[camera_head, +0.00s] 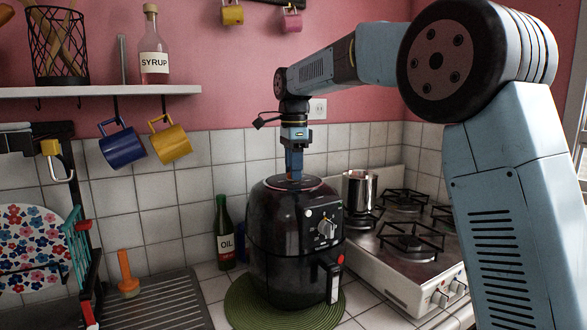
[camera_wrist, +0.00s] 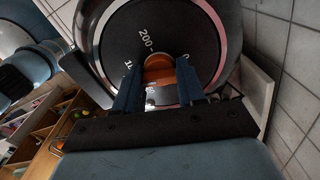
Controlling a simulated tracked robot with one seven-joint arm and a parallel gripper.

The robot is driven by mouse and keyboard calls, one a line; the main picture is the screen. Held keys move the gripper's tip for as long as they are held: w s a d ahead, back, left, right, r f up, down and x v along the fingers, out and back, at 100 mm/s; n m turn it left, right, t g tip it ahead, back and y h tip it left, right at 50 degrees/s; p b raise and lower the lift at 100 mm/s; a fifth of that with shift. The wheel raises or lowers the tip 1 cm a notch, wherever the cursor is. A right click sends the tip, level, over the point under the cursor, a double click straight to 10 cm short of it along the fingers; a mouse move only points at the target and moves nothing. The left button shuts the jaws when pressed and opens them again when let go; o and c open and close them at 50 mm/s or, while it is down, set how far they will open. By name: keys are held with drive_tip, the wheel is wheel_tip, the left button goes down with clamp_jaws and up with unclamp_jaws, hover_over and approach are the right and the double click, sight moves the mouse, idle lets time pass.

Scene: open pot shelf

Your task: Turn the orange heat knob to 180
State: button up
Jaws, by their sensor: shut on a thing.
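The black air fryer (camera_head: 285,245) stands upright on a green round mat (camera_head: 240,307). My gripper (camera_head: 294,172) points straight down onto its top. In the wrist view the orange heat knob (camera_wrist: 158,70) sits at the middle of a black round dial (camera_wrist: 110,28). My gripper (camera_wrist: 158,85) is shut on the knob, one blue finger on each side. The number 200 shows on the dial above the knob. A number beginning with 1 at the left and one at the right are partly hidden by the fingers. I cannot tell which number the knob points to.
A stove (camera_head: 398,272) with a steel pot (camera_head: 359,190) stands close on the right. An oil bottle (camera_head: 225,232) stands at the left of the fryer. A blue mug (camera_head: 121,148) and a yellow mug (camera_head: 170,141) hang under the shelf (camera_head: 100,91).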

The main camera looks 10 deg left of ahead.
drive_tip(key=shift+w+m, duration=0.1)
drive_tip(key=shift+m, duration=0.6)
drive_tip(key=o, duration=1.1)
drive_tip(key=shift+c, duration=0.2)
wheel_tip(320, 180, up, 14)
drive_tip(key=shift+f, duration=0.2)
